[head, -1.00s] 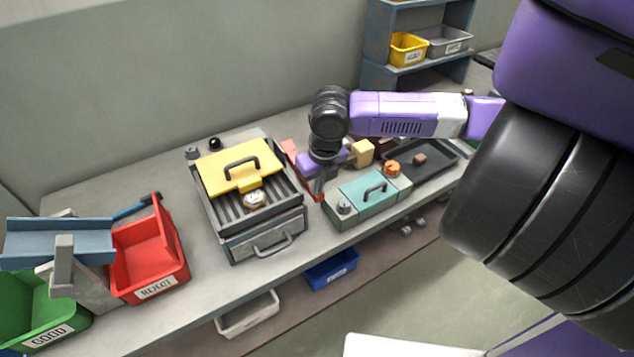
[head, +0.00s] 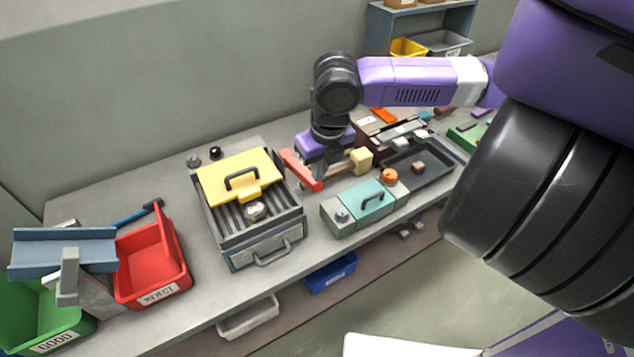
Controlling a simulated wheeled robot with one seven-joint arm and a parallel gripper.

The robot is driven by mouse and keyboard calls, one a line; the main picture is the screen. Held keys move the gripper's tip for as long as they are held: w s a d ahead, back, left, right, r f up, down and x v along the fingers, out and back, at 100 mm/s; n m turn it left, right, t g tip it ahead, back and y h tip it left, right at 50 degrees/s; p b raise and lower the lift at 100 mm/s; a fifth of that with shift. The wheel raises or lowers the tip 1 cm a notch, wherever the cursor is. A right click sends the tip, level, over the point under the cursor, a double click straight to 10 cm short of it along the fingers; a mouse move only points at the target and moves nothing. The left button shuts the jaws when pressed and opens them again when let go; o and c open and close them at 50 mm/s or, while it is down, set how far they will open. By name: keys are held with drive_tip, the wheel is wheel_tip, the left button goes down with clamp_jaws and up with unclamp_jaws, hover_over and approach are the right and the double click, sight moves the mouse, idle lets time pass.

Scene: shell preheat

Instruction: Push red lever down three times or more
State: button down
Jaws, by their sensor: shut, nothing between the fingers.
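The red lever (head: 301,170) is a long bar on the bench, between the grill-like box with the yellow lid and the teal-lidded box. Its near end is beside my gripper (head: 323,177), which points down just to its right. My gripper is shut and empty. The fingertips are small and dark here, and I cannot tell whether they touch the lever. The lever's pivot and mount are not clear.
The yellow-lidded box (head: 236,180) stands left of the lever. The teal-lidded box (head: 362,199) with an orange knob stands at the front right, a dark tray (head: 432,172) behind it. A red REJECT bin (head: 150,272) is far left.

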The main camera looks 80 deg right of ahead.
drive_tip(key=shift+v, duration=1.65)
drive_tip(key=shift+w, duration=0.15)
